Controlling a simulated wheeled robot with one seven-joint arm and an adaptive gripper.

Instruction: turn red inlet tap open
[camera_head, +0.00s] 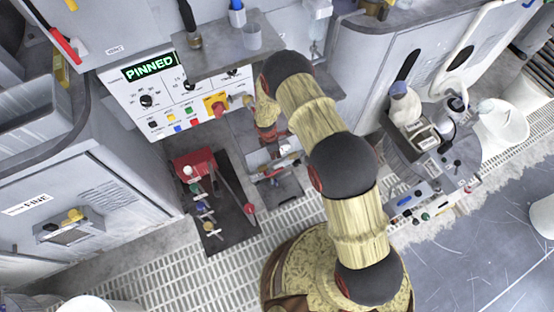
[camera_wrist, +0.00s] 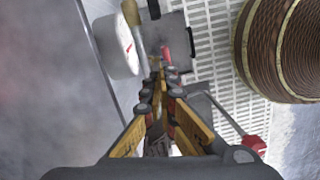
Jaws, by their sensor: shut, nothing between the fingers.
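In the wrist view my gripper (camera_wrist: 157,72) has its fingers together and empty. Just beyond the fingertips is a small red handle-like part (camera_wrist: 191,42) on a grey fitting; it may be the red inlet tap, but I cannot tell for sure. A tan rod and a white round gauge (camera_wrist: 117,46) with a red needle are left of it. I cannot tell whether the fingertips touch the red part. In the head view my arm covers much of this area, and the fingers cannot be made out.
A red-knobbed lever (camera_head: 250,209) stands beside a red unit (camera_head: 194,164) on a dark plate; its knob also shows in the wrist view (camera_wrist: 254,143). A control panel (camera_head: 180,98) reading PINNED is behind. Floor grating (camera_head: 190,262) is clear in front.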

